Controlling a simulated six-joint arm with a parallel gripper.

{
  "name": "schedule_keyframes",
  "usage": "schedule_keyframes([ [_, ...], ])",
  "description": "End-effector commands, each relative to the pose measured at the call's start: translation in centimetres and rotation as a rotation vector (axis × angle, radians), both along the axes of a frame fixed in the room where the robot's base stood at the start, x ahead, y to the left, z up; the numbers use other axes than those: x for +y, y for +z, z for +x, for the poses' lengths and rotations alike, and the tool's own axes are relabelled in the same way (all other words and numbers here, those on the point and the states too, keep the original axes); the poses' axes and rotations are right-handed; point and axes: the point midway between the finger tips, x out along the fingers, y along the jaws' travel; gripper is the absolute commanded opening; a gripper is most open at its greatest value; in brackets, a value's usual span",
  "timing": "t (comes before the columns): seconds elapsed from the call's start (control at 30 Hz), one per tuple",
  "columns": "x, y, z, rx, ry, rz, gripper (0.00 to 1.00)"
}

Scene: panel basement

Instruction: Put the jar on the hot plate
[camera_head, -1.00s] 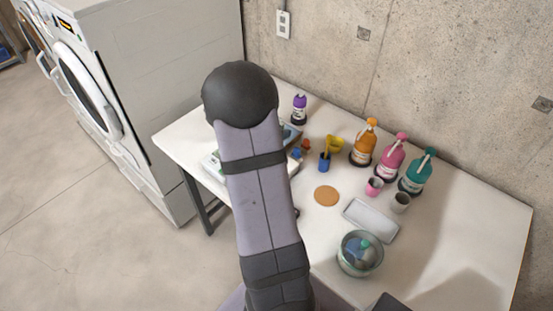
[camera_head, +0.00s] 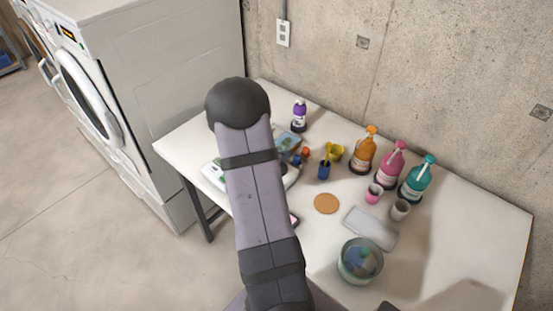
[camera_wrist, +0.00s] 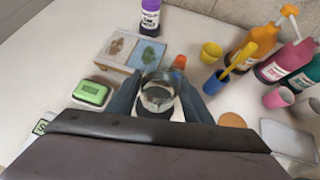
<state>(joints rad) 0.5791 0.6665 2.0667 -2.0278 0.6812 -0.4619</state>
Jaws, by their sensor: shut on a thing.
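A clear glass jar (camera_wrist: 158,90) is between the two fingers of my gripper (camera_wrist: 158,98) in the wrist view. My gripper is shut on it, with a dark finger on each side. A dark area shows below and through the glass, but I cannot tell whether it is a plate or the jar's contents. I cannot make out the hot plate for certain, nor whether the jar touches anything beneath it. In the head view my own arm hides the jar and the gripper.
Behind the jar lies a flat case (camera_wrist: 119,48) with a purple bottle (camera_wrist: 150,18). A green block on a white dish (camera_wrist: 92,94) is left. Right are a yellow cup (camera_wrist: 210,52), blue cup (camera_wrist: 214,80), and pump bottles (camera_head: 362,150). A glass bowl (camera_head: 346,275) stands near the front.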

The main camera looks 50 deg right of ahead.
Motion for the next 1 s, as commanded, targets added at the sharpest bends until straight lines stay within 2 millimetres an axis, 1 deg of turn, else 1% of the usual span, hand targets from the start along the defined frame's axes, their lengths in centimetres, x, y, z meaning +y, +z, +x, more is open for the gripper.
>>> schedule_keyframes([
  [0.3, 0.0, -3.0, 0.0, 0.003, 0.002, 0.000, 0.18],
  [0.4, 0.0, -3.6, 0.0, 0.001, 0.001, -0.001, 0.18],
  [0.93, 0.0, -4.3, 0.0, -0.001, 0.001, -0.002, 0.18],
  [0.97, 0.0, -4.3, 0.0, 0.000, 0.001, 0.000, 0.48],
  [1.0, 0.0, -4.2, 0.0, 0.000, 0.001, 0.000, 0.57],
])
